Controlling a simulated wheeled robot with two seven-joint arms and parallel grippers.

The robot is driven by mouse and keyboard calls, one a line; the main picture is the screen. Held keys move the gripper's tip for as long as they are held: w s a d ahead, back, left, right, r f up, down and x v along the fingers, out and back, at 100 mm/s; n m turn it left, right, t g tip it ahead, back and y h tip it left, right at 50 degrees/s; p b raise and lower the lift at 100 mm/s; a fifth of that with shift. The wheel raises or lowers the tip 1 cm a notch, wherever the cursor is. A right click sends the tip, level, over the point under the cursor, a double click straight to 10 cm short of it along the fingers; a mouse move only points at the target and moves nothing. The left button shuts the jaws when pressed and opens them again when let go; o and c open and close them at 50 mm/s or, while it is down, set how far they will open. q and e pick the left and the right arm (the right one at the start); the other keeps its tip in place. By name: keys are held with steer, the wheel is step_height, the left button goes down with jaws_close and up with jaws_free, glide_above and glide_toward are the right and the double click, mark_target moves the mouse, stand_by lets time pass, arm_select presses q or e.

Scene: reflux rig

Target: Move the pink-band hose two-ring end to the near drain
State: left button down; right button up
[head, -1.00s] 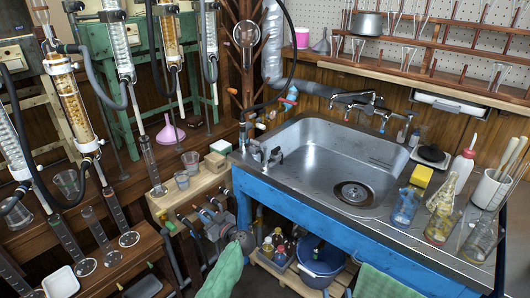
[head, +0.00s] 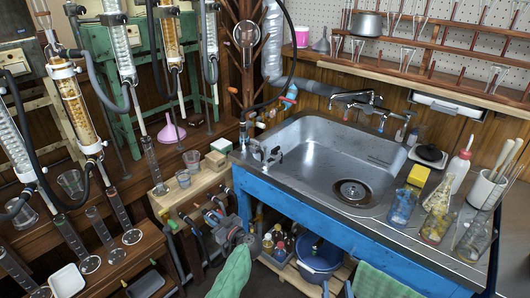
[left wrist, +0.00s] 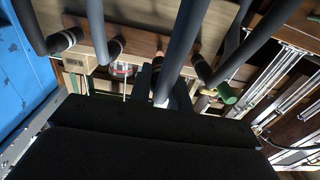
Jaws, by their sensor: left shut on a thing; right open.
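My left gripper (head: 226,226) is at the bottom centre of the head view, in front of the row of hose ends at the low wooden box. In the left wrist view its dark fingers (left wrist: 163,82) are shut around a grey hose (left wrist: 184,45) close to the hose's lower end. I cannot make out this hose's band colour or count its rings, so I cannot tell whether it is the pink-band hose. I cannot pick out the near drain. My right gripper is not in view.
The low wooden box (head: 212,178) carries beakers. The blue sink bench (head: 290,210) stands close to the right of my left gripper. A blue bucket (head: 322,262) and bottles stand under it. Glass columns and cylinders crowd the left side.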

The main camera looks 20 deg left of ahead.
arm_select(q)
steer(key=shift+s+d+p, duration=0.15)
steer(key=shift+d+p, duration=0.2)
steer(key=shift+d, duration=0.15)
stand_by(0.3)
steer(key=shift+r+p, duration=0.4)
steer(key=shift+p, duration=0.25)
steer(key=w+d+r+m+g+h+p, duration=0.2)
steer(key=w+d+r+h+p, duration=0.2)
steer(key=r+p, duration=0.6)
steer(key=w+d+r+m+g+h+p, duration=0.2)
steer(key=w+d+r+h+p, duration=0.3)
steer(key=r+p, duration=0.5)
steer(key=w+d+r+m+g+h+p, duration=0.2)
steer(key=w+d+r+h+p, duration=0.3)
steer(key=r+p, duration=0.6)
steer(key=shift+w+d+g+h+p, duration=0.25)
steer(key=shift+w+g+h+p, duration=0.25)
steer(key=shift+w+h+p, duration=1.35)
steer(key=shift+s+f+y, duration=0.55)
steer(key=shift+s+f, duration=0.1)
steer(key=shift+s, duration=0.05)
